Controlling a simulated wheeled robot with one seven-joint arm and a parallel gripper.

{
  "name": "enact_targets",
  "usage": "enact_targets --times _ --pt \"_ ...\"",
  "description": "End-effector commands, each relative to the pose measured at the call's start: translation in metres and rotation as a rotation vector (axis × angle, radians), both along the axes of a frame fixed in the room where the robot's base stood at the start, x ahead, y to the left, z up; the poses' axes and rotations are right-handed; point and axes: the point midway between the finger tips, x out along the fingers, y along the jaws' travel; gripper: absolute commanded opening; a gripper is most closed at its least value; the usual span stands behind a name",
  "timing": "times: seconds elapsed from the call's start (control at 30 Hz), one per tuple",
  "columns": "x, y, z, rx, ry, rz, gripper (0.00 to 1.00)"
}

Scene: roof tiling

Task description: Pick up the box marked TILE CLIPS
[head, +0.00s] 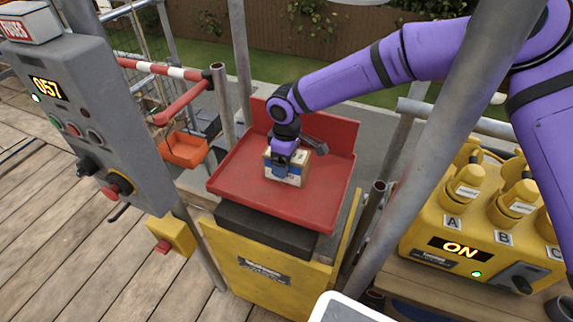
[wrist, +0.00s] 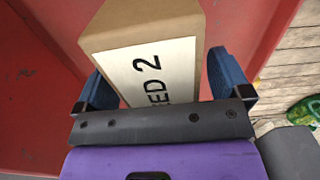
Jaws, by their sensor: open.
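A brown cardboard box (head: 284,178) with white labels sits on the red tray (head: 235,175). In the wrist view the box (wrist: 160,70) shows a white label on which only "ED 2" can be read. No TILE CLIPS lettering is legible in either view. My gripper (head: 286,157) is over the box, pointing down. In the wrist view its blue fingers (wrist: 160,78) are open, one on each side of the box. A gap shows at the right finger; the left finger is close to the box, and I cannot tell if it touches.
A grey piece (head: 315,146) shows beside the box. The red tray has raised back walls and stands on a yellow hoist base (head: 265,282). Scaffold poles (head: 440,120) rise nearby. A control panel (head: 75,110) stands left, a yellow power box (head: 450,250) right.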

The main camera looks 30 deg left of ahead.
Motion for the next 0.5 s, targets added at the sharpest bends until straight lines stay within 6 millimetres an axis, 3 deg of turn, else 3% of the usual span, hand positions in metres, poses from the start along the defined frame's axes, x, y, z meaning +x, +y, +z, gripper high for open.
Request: enact_targets --times 0.13,0.43,0.47,0.5 --pt "0.0002 0.0000 0.0003 0.000 0.000 0.000 0.96" --pt "0.0003 -0.0001 0.0005 0.000 -0.001 0.000 0.27" --pt "0.0003 -0.0001 0.0005 0.000 -0.001 0.000 0.20" --pt "0.0004 0.0005 0.0014 0.001 -0.001 0.000 0.20"
